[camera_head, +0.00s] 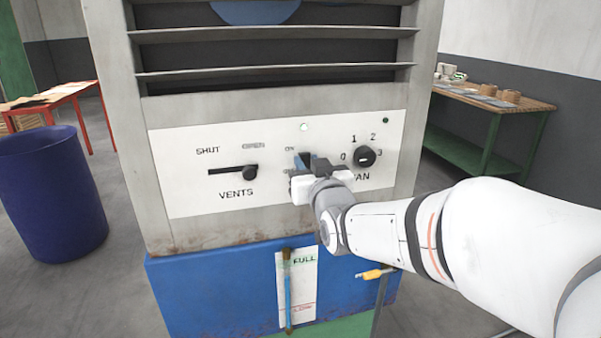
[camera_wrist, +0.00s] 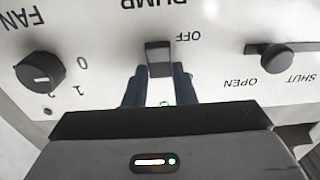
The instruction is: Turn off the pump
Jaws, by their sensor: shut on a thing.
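The pump switch (camera_wrist: 158,56) is a dark rectangular lever on the white panel (camera_head: 190,155), near the OFF label in the wrist view. My gripper (camera_wrist: 160,82) has one dark finger on each side of the lever and is shut on it. In the head view my gripper (camera_head: 304,163) covers most of the switch and its lower label. ON is partly readable beside it. A small lamp (camera_head: 304,127) above the switch shows pale green; a green ring also shows between the fingers in the wrist view. I cannot tell the lever's exact tilt.
The fan knob (camera_head: 365,156) is close to the right of my gripper, and the vents slider (camera_head: 234,171) is to the left, at its open end. A level gauge (camera_head: 297,287) is below. A blue barrel (camera_head: 50,195) stands left; a workbench (camera_head: 484,130) stands right.

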